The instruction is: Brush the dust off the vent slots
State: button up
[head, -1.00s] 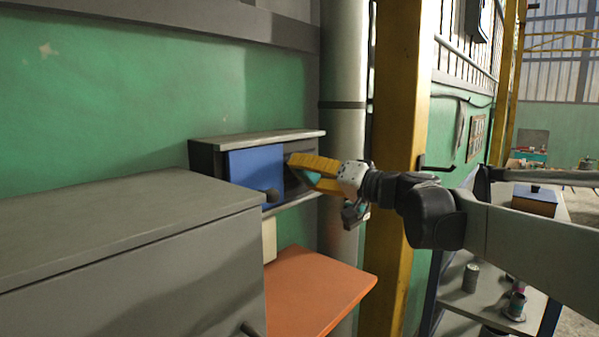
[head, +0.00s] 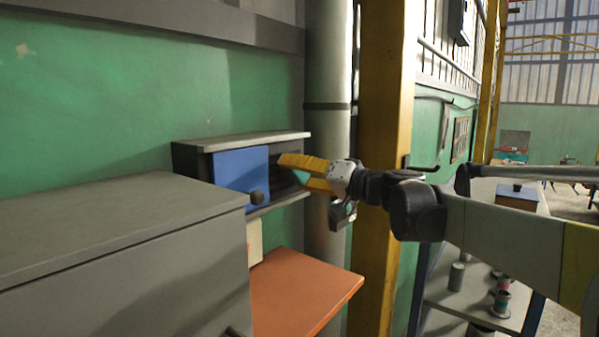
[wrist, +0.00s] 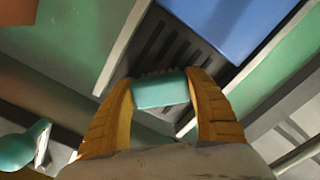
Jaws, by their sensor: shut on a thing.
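The vent slots are dark parallel slits in a box on the green wall, showing in the head view (head: 287,182) and the wrist view (wrist: 180,48). A blue panel (head: 240,177) with a black knob covers the box's left part and borders the slots in the wrist view (wrist: 222,22). My gripper (head: 289,172) is at the uncovered right part. In the wrist view, its orange fingers (wrist: 161,92) are shut on a teal brush (wrist: 160,91). A dark bristle-like edge on its far side overlaps the slots. I cannot tell whether it touches them.
A grey cabinet (head: 110,245) stands at front left. An orange-brown board (head: 300,290) juts out below the box. A grey pipe (head: 327,75) and yellow column (head: 385,110) stand right of the box. A teal piece (wrist: 22,148) shows at the wrist view's left edge.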

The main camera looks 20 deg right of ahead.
aim_at(305, 178)
jog(key=shift+s+a, duration=0.55)
jog(key=shift+a, duration=0.3)
jog(key=shift+w+d+f+b, duration=0.4)
jog(key=shift+w+d, duration=0.3)
jog(key=shift+d, duration=0.2)
jog(key=shift+w+d+f+b, duration=0.25)
jog(key=shift+w+d+f, duration=0.15)
jog(key=shift+w+d, duration=0.4)
jog(key=shift+s, duration=0.1)
jog(key=shift+s+d, duration=0.1)
jog(key=shift+d, duration=0.05)
jog(key=shift+s+d+f, duration=0.15)
jog(key=shift+s+d, duration=0.15)
jog(key=shift+s, duration=0.05)
jog(key=shift+c, duration=0.4)
jog(key=v, duration=0.4)
jog(key=shift+w+d, duration=0.1)
jog(key=shift+c, duration=1.1)
jog(key=shift+s+d, duration=0.15)
jog(key=shift+s, duration=0.2)
jog(key=shift+s, duration=0.15)
